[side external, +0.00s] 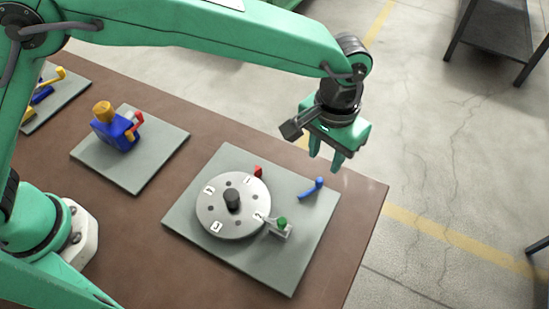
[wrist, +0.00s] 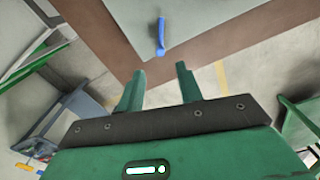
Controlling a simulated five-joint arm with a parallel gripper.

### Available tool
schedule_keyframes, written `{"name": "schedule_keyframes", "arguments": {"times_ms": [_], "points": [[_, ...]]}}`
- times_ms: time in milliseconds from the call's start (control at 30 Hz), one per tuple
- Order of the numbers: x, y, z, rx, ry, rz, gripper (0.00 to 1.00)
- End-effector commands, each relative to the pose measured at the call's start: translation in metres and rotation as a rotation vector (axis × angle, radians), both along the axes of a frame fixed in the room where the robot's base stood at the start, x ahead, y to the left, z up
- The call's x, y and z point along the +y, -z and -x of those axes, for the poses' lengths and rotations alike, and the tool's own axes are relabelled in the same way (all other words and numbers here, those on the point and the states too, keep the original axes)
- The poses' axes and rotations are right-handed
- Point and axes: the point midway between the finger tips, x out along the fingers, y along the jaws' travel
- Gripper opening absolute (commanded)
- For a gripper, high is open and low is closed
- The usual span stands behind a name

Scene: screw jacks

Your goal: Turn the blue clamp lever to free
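The blue clamp lever (side external: 313,188) lies on the right part of a grey plate (side external: 265,273), beside a round silver dial (side external: 233,219) with a black centre knob. In the wrist view the lever (wrist: 161,38) points from the plate toward my gripper, its knob end nearest. My gripper (side external: 325,164) hangs above and beyond the lever in the side view, near the table's far edge. Its two fingers (wrist: 158,78) are apart with nothing between them, and they do not touch the lever.
A red piece (side external: 258,171) and a green-knobbed latch (side external: 281,226) sit at the dial's rim. A second plate to the left bears a blue block (side external: 116,131) with an orange knob and red lever. The brown table (side external: 364,205) has a bare strip along its right edge.

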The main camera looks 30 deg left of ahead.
Motion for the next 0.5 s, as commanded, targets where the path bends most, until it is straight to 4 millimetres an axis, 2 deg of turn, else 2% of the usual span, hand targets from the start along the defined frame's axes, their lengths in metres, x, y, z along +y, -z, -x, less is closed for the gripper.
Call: {"name": "schedule_keyframes", "arguments": {"times_ms": [267, 500], "points": [[0.001, 0.008, 0.000, 0.002, 0.000, -0.001, 0.36], [0.001, 0.033, 0.000, 0.001, 0.000, -0.002, 0.36]]}}
